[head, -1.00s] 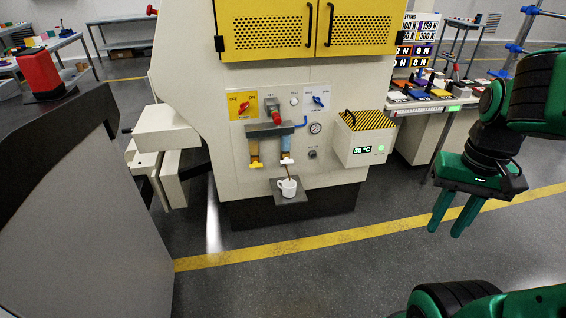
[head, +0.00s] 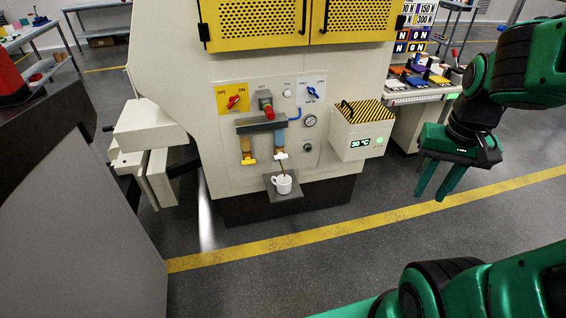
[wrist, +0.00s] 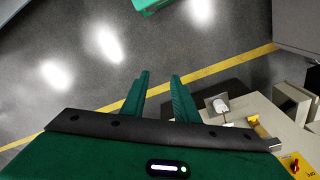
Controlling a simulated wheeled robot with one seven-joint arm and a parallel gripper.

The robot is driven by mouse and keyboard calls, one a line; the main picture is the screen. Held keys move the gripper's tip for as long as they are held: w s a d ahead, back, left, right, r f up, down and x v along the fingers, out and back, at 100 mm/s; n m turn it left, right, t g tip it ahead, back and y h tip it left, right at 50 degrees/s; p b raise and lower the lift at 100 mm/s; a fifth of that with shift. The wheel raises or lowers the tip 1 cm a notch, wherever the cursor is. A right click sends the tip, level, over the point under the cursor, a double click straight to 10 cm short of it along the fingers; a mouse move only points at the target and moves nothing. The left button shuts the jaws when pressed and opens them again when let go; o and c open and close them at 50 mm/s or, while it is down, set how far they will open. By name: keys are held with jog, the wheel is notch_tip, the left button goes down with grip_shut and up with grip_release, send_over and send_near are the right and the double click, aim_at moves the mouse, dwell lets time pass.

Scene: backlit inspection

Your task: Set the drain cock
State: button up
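The machine's front panel (head: 222,120) carries two small cocks under filter bowls. One has a yellow handle (head: 248,161) under an amber bowl, the other a white handle (head: 281,156) under a blue bowl. I cannot tell which is the drain cock. A white mug (head: 282,184) stands upright on a small shelf (head: 283,197) below the white one. The mug (wrist: 218,106) and yellow handle (wrist: 253,120) also show in the wrist view. My gripper (head: 437,192) is open and empty, well right of the cocks. Its fingers (wrist: 160,82) are apart in the wrist view.
A red knob (head: 234,102), a red valve (head: 267,112), a blue knob (head: 313,93) and a gauge (head: 310,120) sit around the bowls. A striped-top box (head: 359,130) reading 30 °C juts out between cocks and gripper. A grey cabinet (head: 90,220) stands left; floor ahead is clear.

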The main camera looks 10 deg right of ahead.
jog(key=w+a+f+t, duration=0.1)
jog(key=w+f+t, duration=0.3)
jog(key=w, duration=1.3)
jog(key=w+a+f+t, duration=0.15)
jog(key=w+f, duration=0.35)
jog(key=w, duration=1.2)
jog(key=w+a+f+m+t+y, duration=0.1)
jog(key=w+a+f+m+t, duration=0.2)
jog(key=w+f, duration=0.35)
jog(key=w+a+f+t, duration=0.3)
jog(key=w+a+f, duration=0.25)
jog(key=w, duration=0.25)
jog(key=m+t+y, duration=0.1)
jog(key=m+t, duration=0.3)
send_near(282, 159)
notch_tip(282, 159, up, 5)
jog(key=w, duration=0.2)
jog(key=s+f+m+t+h, duration=0.2)
jog(key=s+f+m, duration=0.1)
jog(key=f+m, duration=0.3)
jog(key=shift+n, duration=0.7)
jog(key=w, duration=0.6)
jog(key=w+a, duration=0.1)
jog(key=w, duration=0.3)
jog(key=shift+f, duration=0.4)
grip_shut()
